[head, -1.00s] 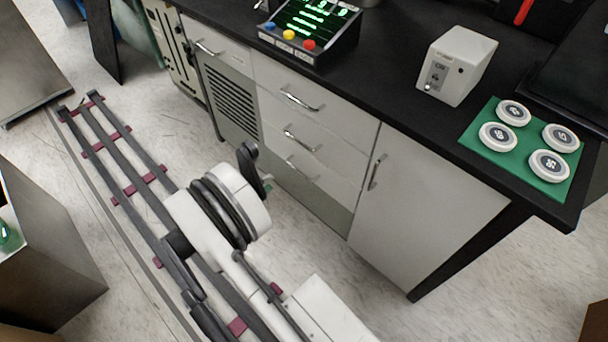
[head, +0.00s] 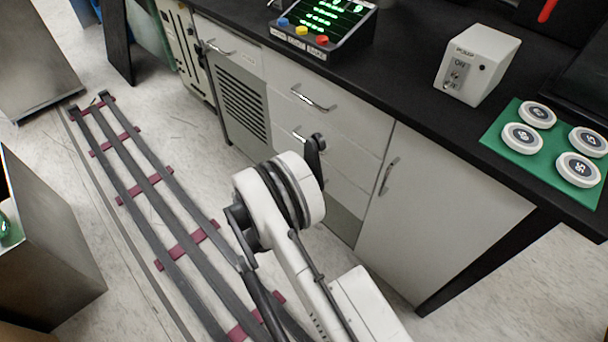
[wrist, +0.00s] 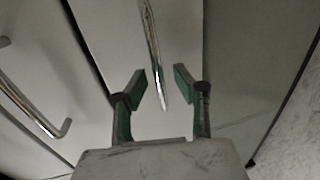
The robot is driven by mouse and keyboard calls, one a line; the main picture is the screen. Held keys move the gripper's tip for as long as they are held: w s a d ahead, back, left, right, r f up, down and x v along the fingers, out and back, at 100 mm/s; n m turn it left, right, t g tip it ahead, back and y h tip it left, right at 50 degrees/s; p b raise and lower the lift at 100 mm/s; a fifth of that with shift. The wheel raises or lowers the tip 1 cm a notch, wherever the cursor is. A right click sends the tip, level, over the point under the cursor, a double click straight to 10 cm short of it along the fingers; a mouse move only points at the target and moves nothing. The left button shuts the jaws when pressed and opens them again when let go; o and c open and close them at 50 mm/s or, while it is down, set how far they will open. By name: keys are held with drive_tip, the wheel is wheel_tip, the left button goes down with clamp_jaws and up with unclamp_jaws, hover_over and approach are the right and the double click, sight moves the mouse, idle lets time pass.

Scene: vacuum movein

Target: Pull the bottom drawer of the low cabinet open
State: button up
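The low cabinet has a stack of white drawers under the black counter. The bottom drawer (head: 346,194) looks shut in the head view, and my arm hides its handle. In the wrist view the bottom drawer front (wrist: 115,35) carries a silver bar handle (wrist: 152,45). My gripper (wrist: 160,86) is open, with its two green-padded fingers on either side of the near end of this handle. I cannot tell whether they touch it; gaps show on both sides.
The middle drawer's handle (wrist: 35,95) is at the left in the wrist view. The top drawer (head: 290,85) is shut. A cabinet door (head: 430,210) stands right of the drawers. Rails (head: 150,190) run along the floor at left.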

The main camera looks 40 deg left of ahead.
drive_tip(key=shift+w+d, duration=0.1)
drive_tip(key=shift+w, duration=0.3)
clamp_jaws()
